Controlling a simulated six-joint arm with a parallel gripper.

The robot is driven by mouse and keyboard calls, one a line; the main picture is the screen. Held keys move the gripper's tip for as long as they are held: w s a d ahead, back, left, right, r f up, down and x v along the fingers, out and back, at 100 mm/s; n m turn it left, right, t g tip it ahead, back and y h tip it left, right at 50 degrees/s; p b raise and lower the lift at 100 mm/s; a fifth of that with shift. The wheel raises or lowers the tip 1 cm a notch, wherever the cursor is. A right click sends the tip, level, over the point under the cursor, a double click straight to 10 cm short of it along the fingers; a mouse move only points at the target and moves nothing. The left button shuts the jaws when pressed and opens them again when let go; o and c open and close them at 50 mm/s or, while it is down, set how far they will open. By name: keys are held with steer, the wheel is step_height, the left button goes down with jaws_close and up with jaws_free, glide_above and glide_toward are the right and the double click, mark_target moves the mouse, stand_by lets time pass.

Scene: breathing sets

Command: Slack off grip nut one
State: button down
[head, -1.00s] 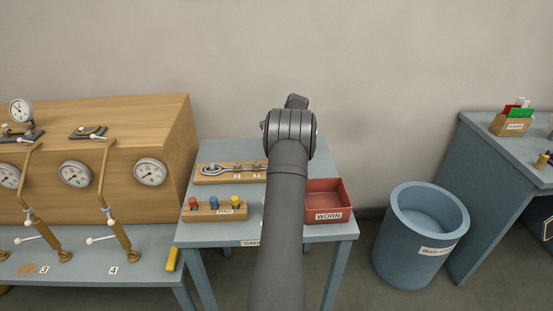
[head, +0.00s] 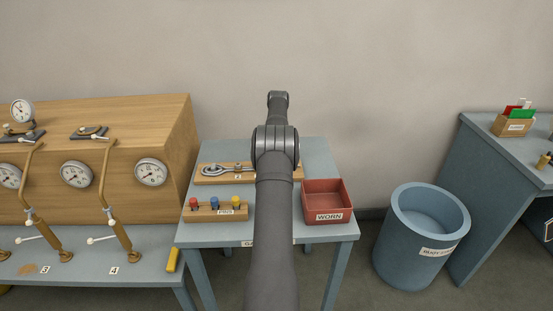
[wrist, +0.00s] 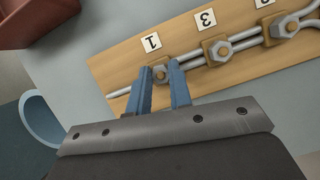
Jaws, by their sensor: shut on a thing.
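In the wrist view a wooden board (wrist: 115,66) carries a grey wire rope with several hex nuts on clamps. Grip nut one (wrist: 159,73) is by the tag marked 1 (wrist: 151,42). My gripper (wrist: 160,67) has its two blue fingers on either side of this nut, shut on it. A second nut (wrist: 221,49) sits by the tag marked 3, and a third (wrist: 286,25) lies beyond it. In the head view the board (head: 208,181) shows at the back of the small table, its right part hidden by my arm, which also hides my gripper.
A red WORN tray (head: 328,216) stands right of my arm. A PINS block (head: 205,215) with coloured knobs is in front of the board. A blue bin (head: 408,255) stands right of the table. A wooden gauge cabinet (head: 120,210) is at the left.

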steer(key=n, duration=0.2)
steer(key=n+h, duration=0.1)
steer(key=n, duration=0.1)
steer(key=shift+a+h, duration=0.15)
steer(key=shift+h, duration=0.15)
steer(key=shift+n+t+h, duration=0.3)
steer(key=shift+n+h, duration=0.3)
steer(key=shift+n, duration=1.1)
steer(key=c, duration=1.3)
jaws_free()
steer(key=v, duration=0.7)
steer(key=shift+r, duration=0.2)
steer(key=shift+a, duration=0.1)
